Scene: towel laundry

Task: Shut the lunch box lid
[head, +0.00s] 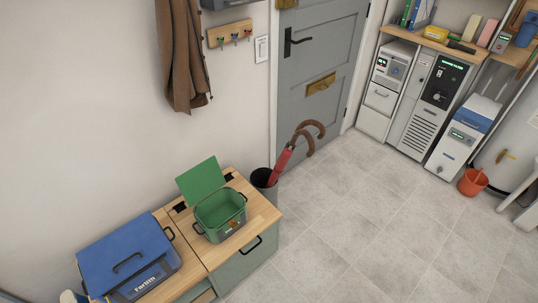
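A green lunch box (222,225) stands on the wooden top of a low cabinet at the lower middle of the head view. Its green lid (201,182) is open, tilted up and back on the wall side. The inside of the box shows and looks empty. Neither of my grippers is in view.
A blue lidded box (130,260) sits left of the lunch box on the same cabinet (263,212). A dark bin with umbrellas (281,165) stands just right of the cabinet. The tiled floor (370,220) is clear towards the shelves and machines at the right.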

